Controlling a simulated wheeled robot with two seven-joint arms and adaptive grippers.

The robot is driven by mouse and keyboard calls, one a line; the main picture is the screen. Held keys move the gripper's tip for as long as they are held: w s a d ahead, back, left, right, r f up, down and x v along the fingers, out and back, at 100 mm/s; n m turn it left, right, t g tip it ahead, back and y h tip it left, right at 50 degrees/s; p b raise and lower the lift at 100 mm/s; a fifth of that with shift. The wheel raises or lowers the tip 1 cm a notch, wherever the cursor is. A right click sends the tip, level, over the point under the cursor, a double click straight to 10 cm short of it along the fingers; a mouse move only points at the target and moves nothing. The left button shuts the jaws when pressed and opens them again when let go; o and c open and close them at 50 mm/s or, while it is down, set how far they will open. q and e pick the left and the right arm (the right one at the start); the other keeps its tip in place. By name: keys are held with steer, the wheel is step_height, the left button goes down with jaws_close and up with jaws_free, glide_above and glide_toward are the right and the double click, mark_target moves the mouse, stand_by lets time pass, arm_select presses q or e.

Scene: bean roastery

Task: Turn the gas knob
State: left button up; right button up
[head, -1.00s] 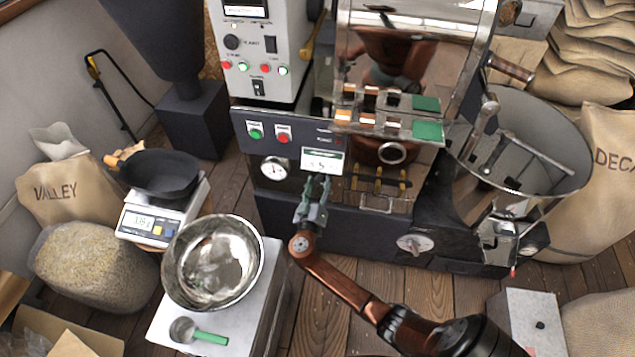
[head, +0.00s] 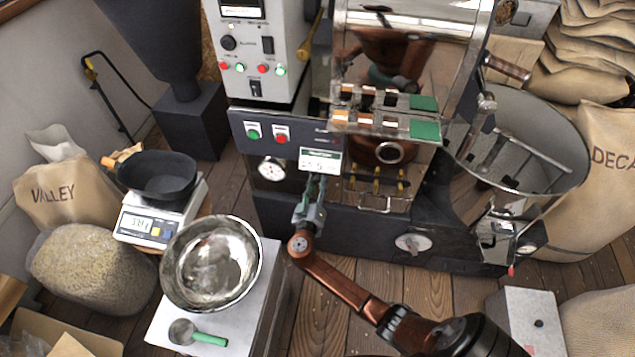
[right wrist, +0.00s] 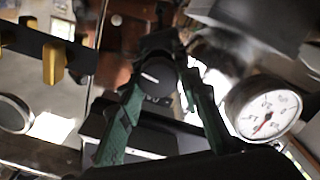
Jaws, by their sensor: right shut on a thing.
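The gas knob (right wrist: 153,82) is a dark round knob with a white mark, seen between my fingers in the right wrist view. In the head view it is hidden behind my right gripper (head: 313,190), just below the small display (head: 320,159) on the roaster's front panel. In the right wrist view my right gripper (right wrist: 165,70) has its green fingers on both sides of the knob, shut on it. The knob's mark is slightly slanted. My left gripper is not in view.
A round pressure gauge (head: 271,169) sits left of the gripper; it also shows in the right wrist view (right wrist: 265,108). Yellow-handled valves (head: 377,183) are close on the right. A steel bowl (head: 178,285) and a green-handled scoop (head: 208,338) are on a stand at left.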

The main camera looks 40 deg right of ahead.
steer(key=n, duration=0.3)
steer(key=shift+n, duration=0.9)
steer(key=shift+f+n+p, duration=0.1)
steer(key=shift+n+p, duration=0.3)
steer(key=shift+n, duration=1.4)
steer(key=shift+a+f+n+p, duration=0.1)
steer(key=shift+n+p, duration=0.3)
steer(key=shift+n, duration=0.2)
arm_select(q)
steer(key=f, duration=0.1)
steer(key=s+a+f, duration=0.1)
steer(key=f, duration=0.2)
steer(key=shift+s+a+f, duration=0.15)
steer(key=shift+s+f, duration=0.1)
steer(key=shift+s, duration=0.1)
arm_select(e)
steer(key=o, duration=1.2)
steer(key=shift+w, duration=0.1)
steer(key=shift+c, duration=0.2)
